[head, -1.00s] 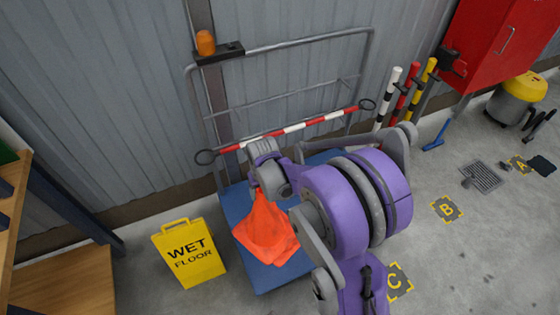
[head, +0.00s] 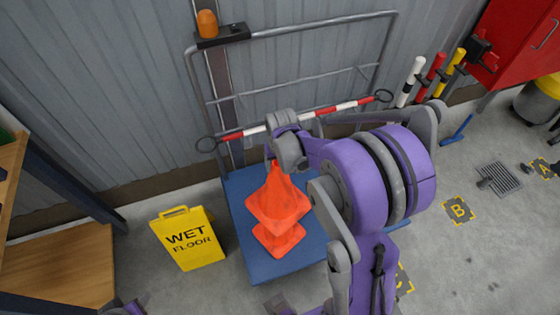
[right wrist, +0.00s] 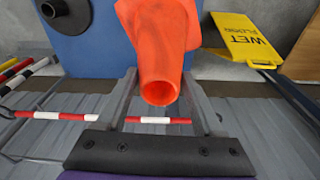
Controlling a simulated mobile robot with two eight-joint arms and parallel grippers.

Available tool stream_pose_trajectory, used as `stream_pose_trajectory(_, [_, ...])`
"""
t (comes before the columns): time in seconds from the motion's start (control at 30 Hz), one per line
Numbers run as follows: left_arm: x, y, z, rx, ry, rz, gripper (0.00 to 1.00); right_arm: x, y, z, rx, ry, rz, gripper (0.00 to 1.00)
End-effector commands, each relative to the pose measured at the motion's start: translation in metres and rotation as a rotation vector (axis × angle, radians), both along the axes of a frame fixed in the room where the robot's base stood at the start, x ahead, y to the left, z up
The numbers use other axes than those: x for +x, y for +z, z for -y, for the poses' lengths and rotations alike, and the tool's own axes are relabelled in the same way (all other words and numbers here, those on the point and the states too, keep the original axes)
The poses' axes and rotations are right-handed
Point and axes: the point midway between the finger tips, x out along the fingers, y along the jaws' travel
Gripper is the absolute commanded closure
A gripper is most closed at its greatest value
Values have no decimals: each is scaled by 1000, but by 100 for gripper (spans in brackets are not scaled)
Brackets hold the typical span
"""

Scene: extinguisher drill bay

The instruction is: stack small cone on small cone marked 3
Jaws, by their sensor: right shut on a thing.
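An orange small cone (head: 278,198) hangs tip-up from my right gripper (head: 275,160), which is shut on its top. In the right wrist view the held cone (right wrist: 162,45) has its narrow open tip between the two fingers. Another orange cone (head: 280,242) is on the blue trolley deck (head: 302,257), below the held one in the head view. The held cone's base covers the upper part of the lower cone. I cannot tell whether they touch. No number 3 shows on either cone. My left gripper cannot be made out.
A yellow wet-floor sign (head: 188,238) stands left of the trolley. A red-and-white bar (head: 300,121) runs across behind the cones, before the trolley's grey handle frame (head: 305,39). A wooden shelf (head: 65,268) is at the left. Striped posts (head: 430,78) stand at the right.

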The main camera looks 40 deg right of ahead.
Motion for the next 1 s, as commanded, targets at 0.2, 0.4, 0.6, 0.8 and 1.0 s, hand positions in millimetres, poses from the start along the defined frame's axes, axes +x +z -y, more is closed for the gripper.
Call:
stream_pose_trajectory(0.2, [-5,-23,0,0,0,-10,50,0,-30,0,0,0,-1,100])
stream_pose_trajectory(0.4, [-9,-43,0,0,0,-18,50,0,-58,0,0,0,-1,100])
stream_pose_trajectory(0.6, [-12,-62,0,0,0,-24,50,0,-85,0,0,0,-1,100])
stream_pose_trajectory(0.8, [-14,-82,0,0,0,-30,50,0,-113,0,0,0,-1,100])
stream_pose_trajectory(1.0, [-15,-101,0,0,0,-36,50,0,-140,0,0,0,-1,100])
